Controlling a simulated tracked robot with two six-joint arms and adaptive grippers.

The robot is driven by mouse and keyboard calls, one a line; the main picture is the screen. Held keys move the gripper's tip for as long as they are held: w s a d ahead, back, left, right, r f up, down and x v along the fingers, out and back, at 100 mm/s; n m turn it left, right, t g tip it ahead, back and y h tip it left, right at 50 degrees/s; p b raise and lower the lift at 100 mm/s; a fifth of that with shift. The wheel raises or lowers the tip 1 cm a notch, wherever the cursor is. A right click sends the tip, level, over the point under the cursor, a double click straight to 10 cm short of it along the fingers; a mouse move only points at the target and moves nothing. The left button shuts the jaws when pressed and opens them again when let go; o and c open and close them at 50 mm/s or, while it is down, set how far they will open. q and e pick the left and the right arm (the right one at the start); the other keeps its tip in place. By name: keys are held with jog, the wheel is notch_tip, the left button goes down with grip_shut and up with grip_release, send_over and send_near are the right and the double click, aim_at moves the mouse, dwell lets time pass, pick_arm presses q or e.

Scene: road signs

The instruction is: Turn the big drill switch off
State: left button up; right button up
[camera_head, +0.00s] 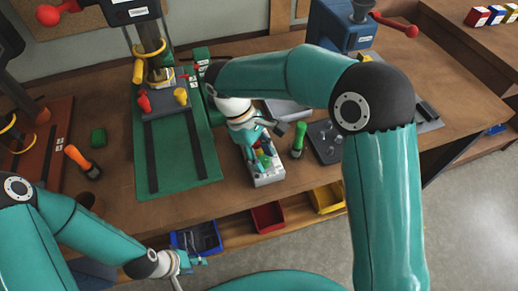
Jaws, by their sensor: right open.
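The big drill (149,42) stands on a green base plate (178,150) at the upper left of the middle. A small light-grey switch box (268,178) with coloured buttons, green and red among them, sits on the bench right of that plate. I cannot tell for sure that it belongs to the drill. My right gripper (256,150) is open, pointing down at the box and partly hiding its buttons. I cannot tell whether it touches them. My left gripper (190,262) is low, in front of the bench near a blue bin, with its finger opening unclear.
Blue (196,237), red (267,217) and yellow (327,197) bins hang at the front edge. A blue machine (343,25) stands at the back.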

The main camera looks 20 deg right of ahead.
jog(key=v, duration=1.2)
jog(key=shift+f, duration=0.1)
